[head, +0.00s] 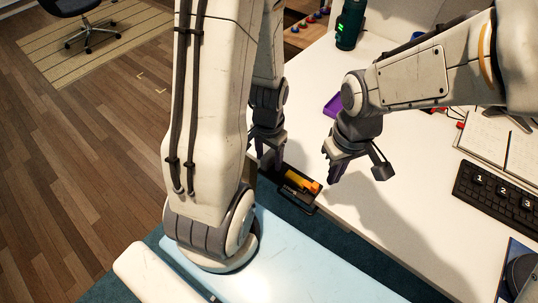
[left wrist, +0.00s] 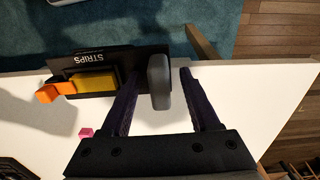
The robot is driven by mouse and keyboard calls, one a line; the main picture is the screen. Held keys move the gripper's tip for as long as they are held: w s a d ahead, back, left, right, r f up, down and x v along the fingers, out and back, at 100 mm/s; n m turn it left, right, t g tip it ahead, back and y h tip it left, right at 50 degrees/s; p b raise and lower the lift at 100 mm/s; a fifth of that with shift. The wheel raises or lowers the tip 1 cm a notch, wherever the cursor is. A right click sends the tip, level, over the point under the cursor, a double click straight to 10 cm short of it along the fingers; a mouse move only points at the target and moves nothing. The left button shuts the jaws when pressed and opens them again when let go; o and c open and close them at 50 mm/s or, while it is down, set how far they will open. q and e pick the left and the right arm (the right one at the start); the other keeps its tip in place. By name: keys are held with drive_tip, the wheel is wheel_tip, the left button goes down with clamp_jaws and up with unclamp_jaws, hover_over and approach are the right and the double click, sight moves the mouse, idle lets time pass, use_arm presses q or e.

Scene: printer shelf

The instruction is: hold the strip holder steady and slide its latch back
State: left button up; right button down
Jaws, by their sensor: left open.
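The strip holder is a black tray marked STRIPS (left wrist: 120,57) at the table's edge; it also shows in the head view (head: 297,198). It has a yellow bar (left wrist: 92,82) and an orange latch (left wrist: 56,92) at its left end in the left wrist view. A rounded grey tab (left wrist: 158,85) stands at its other end. My left gripper (head: 268,157) is open, its fingers on either side of the grey tab, with a clear gap on the right. My right gripper (head: 333,168) hangs above the table, right of the orange latch; its finger gap is unclear.
A purple tray (head: 333,105), a green bottle (head: 350,25) and a keyboard (head: 497,192) are further off. The white table (head: 375,225) is bare in front of the keyboard.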

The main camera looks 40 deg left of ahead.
use_arm(q)
wheel_tip(320, 180, up, 12)
drive_tip(key=s+d+r+m+p, duration=0.3)
drive_tip(key=s+d+r, duration=0.2)
drive_tip(key=d, duration=0.5)
drive_tip(key=s+d+r+m+h+p, duration=0.1)
drive_tip(key=s+d+r+m+p, duration=0.2)
drive_tip(key=d, duration=0.7)
wheel_tip(320, 180, up, 3)
drive_tip(key=shift+s+d+f+m+p, duration=0.1)
drive_tip(key=shift+s+d+m+p, duration=0.3)
drive_tip(key=shift+s+p, duration=0.5)
use_arm(e)
drive_tip(key=s+d+r+m, duration=0.2)
drive_tip(key=s+d+r, duration=0.2)
drive_tip(key=d+r, duration=0.2)
drive_tip(key=s+d+r+m+y, duration=0.1)
drive_tip(key=s+d+r, duration=0.4)
drive_tip(key=d+r, duration=0.1)
drive_tip(key=shift+s+d+r+m, duration=0.2)
drive_tip(key=shift+d+r+m, duration=0.2)
drive_tip(key=shift+r, duration=0.5)
use_arm(q)
drive_tip(key=shift+s, duration=0.1)
